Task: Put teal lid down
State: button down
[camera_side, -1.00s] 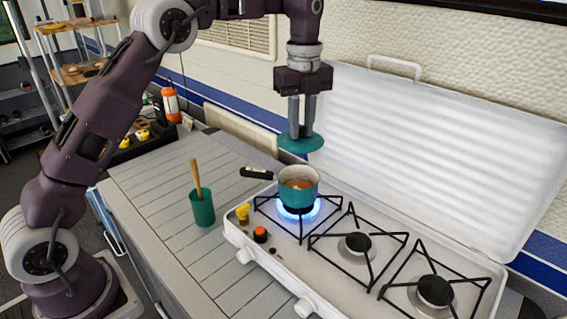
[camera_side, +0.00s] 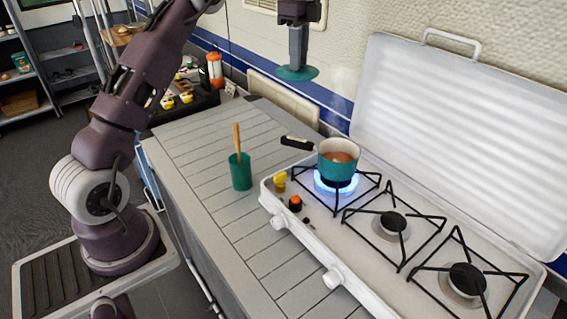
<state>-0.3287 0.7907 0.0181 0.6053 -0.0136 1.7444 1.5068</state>
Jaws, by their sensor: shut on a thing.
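My gripper (camera_side: 297,66) is at the top centre of the side view, pointing down. It is shut on the teal lid (camera_side: 298,75), a flat disc that hangs level in the air. In the picture it is above and to the left of the teal saucepan (camera_side: 325,165). The saucepan is uncovered, holds brown contents, and sits on the far left burner over a blue flame. Its black handle (camera_side: 297,143) points left. My gripper hides part of the lid's top.
The white camp stove (camera_side: 322,262) has its lid (camera_side: 450,130) raised, with two unlit burners to the right. A green cup (camera_side: 240,175) with a wooden utensil (camera_side: 237,138) stands on the slatted counter (camera_side: 190,175). Much of the counter is clear.

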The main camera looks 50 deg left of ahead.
aim_at(283, 66)
jog(key=a+n, duration=0.1)
jog(key=a, duration=0.1)
jog(key=s+a+n, duration=0.1)
jog(key=a, duration=0.1)
jog(key=shift+s+a+f+n, duration=0.1)
jog(key=shift+a+f+n, duration=0.05)
jog(key=shift+n, duration=0.15)
notch_tip(283, 66, down, 30)
jog(key=shift+r, duration=0.25)
jog(key=c, duration=1.3)
grip_release()
jog(key=shift+f, duration=0.15)
jog(key=shift+c, duration=0.2)
jog(key=shift+o, duration=0.3)
